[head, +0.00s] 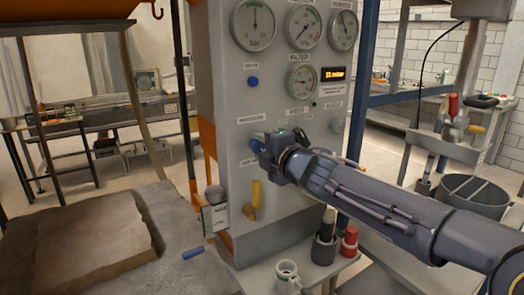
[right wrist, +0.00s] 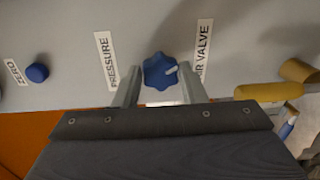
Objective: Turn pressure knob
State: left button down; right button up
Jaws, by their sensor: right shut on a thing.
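The pressure knob is a blue, lobed knob with a pale mark, below the PRESSURE label on the grey control panel (head: 225,75). It shows in the right wrist view (right wrist: 158,72) between the two fingers of my right gripper (right wrist: 158,88). In the head view my right gripper (head: 268,148) is at the panel, its arm coming from the right, and hides most of the knob. The right gripper is shut on the knob. A small orange digital display (head: 333,73) on the panel is lit. My left gripper is not in view.
Gauges (head: 254,24) fill the panel's top. A small blue zero button (head: 253,82) and a yellow valve handle (head: 256,194) are near the knob. A mug (head: 287,277) and bottles stand below.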

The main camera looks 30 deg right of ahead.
jog(key=shift+f+n, duration=0.1)
jog(key=shift+n, duration=0.2)
jog(key=o, duration=1)
jog(key=s, duration=0.2)
jog(key=s+p, duration=0.1)
jog(key=s, duration=0.2)
jog(key=s+p, duration=0.1)
jog(key=s, duration=0.1)
jog(key=shift+s+d+r, duration=0.2)
jog(key=shift+s+r, duration=0.15)
jog(key=shift+s, duration=0.05)
